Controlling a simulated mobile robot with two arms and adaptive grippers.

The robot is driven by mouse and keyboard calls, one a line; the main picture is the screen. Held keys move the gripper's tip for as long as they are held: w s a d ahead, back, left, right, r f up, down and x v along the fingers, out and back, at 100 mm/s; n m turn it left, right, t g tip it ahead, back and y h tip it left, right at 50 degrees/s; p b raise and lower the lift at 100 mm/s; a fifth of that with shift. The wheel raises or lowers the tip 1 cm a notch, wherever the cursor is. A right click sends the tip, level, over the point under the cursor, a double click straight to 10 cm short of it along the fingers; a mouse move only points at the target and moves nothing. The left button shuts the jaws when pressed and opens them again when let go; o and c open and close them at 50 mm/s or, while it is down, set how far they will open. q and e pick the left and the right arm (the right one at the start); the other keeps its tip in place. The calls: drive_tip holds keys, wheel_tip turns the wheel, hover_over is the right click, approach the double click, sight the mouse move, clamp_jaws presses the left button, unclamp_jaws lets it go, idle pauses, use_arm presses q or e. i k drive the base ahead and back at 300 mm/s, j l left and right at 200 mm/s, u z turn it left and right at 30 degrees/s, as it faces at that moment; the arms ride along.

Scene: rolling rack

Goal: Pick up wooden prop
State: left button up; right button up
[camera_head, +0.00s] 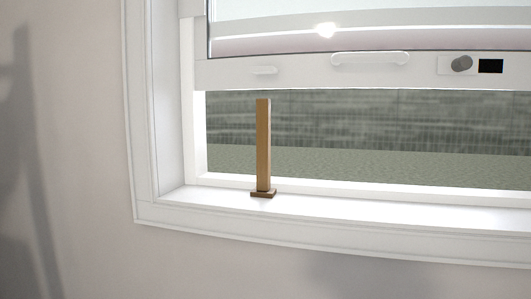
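The wooden prop (263,146) is a tall brown square post on a small flat base. It stands upright on the white window sill (330,212), in the left part of the window opening. Its top ends a little below the bottom rail of the raised sash (300,74), with a small gap showing between them. Neither of my grippers shows in the head view.
A white frame (141,120) borders the opening on the left. The sill right of the prop is clear.

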sight(263, 189)
drive_tip(key=i+j+z, duration=0.2)
drive_tip(key=j+z, duration=0.25)
drive_tip(key=j, duration=0.2)
drive_tip(key=i+j+z, duration=0.2)
drive_tip(key=j, duration=0.2)
